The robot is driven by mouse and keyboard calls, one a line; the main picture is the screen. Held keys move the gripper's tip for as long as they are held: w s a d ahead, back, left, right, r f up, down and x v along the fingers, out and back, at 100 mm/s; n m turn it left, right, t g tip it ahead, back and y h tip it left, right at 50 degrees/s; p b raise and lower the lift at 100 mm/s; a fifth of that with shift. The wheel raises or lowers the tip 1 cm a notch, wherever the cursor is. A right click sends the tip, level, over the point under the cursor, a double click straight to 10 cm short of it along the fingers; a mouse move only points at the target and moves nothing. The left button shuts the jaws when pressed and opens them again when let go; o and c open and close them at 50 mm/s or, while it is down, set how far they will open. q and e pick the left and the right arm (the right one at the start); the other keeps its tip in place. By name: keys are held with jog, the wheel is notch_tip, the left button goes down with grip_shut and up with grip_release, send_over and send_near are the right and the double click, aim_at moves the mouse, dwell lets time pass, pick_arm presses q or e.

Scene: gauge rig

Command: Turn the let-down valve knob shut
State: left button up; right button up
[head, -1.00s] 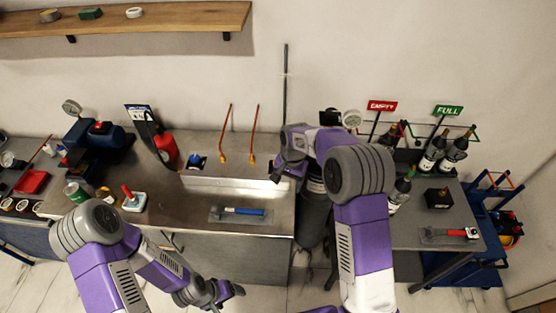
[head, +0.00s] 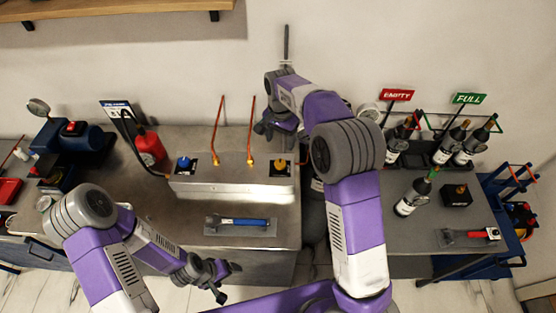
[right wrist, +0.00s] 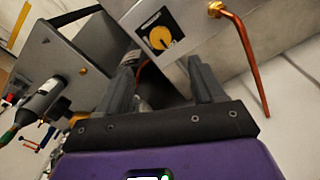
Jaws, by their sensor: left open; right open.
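A yellow knob (head: 281,165) sits on a black plate at the right end of the metal housing on the bench. It shows larger in the right wrist view (right wrist: 160,37), beneath a small label I cannot read. A blue knob (head: 184,163) is at the housing's left end. I cannot read which is marked let-down. My right gripper (head: 268,134) is open and empty above and behind the yellow knob. In the right wrist view its fingers (right wrist: 168,72) point towards that knob and are apart from it. My left gripper (head: 222,281) is open and empty in front of the bench.
Two copper pipes (head: 219,125) rise from the housing between the knobs. A blue-handled tool (head: 238,222) lies in front of it. A red bottle (head: 149,146) stands left. The right table (head: 400,240) holds several dark bottles and a black box (head: 457,195).

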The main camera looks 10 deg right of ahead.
jog(key=b, duration=0.4)
send_over(280, 163)
notch_tip(280, 163, down, 5)
jog(key=shift+w+r, duration=0.1)
jog(key=shift+r, duration=0.1)
notch_tip(280, 163, down, 7)
jog(key=shift+f, duration=0.2)
jog(key=c, duration=1.1)
jog(key=shift+o, duration=0.2)
